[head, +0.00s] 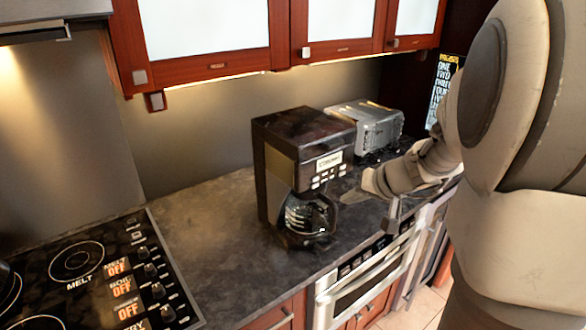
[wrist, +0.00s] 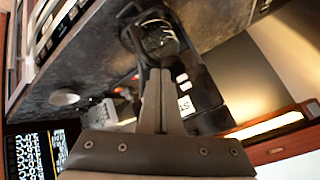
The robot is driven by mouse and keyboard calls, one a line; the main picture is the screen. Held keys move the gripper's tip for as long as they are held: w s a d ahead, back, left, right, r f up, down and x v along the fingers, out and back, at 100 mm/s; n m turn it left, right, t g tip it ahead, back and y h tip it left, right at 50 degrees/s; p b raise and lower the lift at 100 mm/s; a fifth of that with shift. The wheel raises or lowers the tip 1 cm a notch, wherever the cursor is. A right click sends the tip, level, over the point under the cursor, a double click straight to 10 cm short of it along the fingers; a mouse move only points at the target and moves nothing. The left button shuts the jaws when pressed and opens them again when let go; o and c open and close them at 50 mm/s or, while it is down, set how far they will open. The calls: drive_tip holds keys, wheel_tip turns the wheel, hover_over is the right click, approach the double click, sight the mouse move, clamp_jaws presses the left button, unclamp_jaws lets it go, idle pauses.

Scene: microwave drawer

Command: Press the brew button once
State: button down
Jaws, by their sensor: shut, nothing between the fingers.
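A black coffee maker (head: 285,175) stands upright on the dark counter. Its front panel has a label and several small light buttons (head: 328,176), with a glass carafe (head: 308,215) below. My gripper (head: 346,198) is shut and empty, just to the right of the coffee maker's front, slightly below the buttons. In the wrist view the shut fingers (wrist: 158,73) point toward the carafe (wrist: 160,38). Two light buttons (wrist: 182,82) and the label (wrist: 185,105) show right of the fingers. The fingers may hide other buttons. I cannot tell whether they touch the machine.
A silver toaster (head: 368,125) stands behind and right of the coffee maker. A black stovetop (head: 85,265) lies at the left. Red cabinets (head: 215,68) hang above. The counter (head: 215,215) is clear left of the coffee maker. An oven front (head: 365,280) is below the counter edge.

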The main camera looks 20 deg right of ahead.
sight(317, 184)
drive_tip(key=w+a+p, duration=0.1)
drive_tip(key=w+a, duration=0.1)
drive_tip(key=w, duration=0.4)
drive_tip(key=shift+w+a, duration=0.25)
drive_tip(key=shift+w, duration=0.15)
drive_tip(key=shift+w, duration=0.1)
idle(1.6)
drive_tip(key=shift+w+a, duration=0.15)
drive_tip(key=shift+w, duration=0.15)
drive_tip(key=shift+w+a, duration=0.1)
drive_tip(key=shift+w, duration=0.2)
idle(0.6)
drive_tip(key=shift+s+b, duration=0.1)
drive_tip(key=shift+b, duration=0.2)
drive_tip(key=shift+s+d+b, duration=0.25)
drive_tip(key=shift+s+b, duration=0.25)
drive_tip(key=shift+s, duration=0.15)
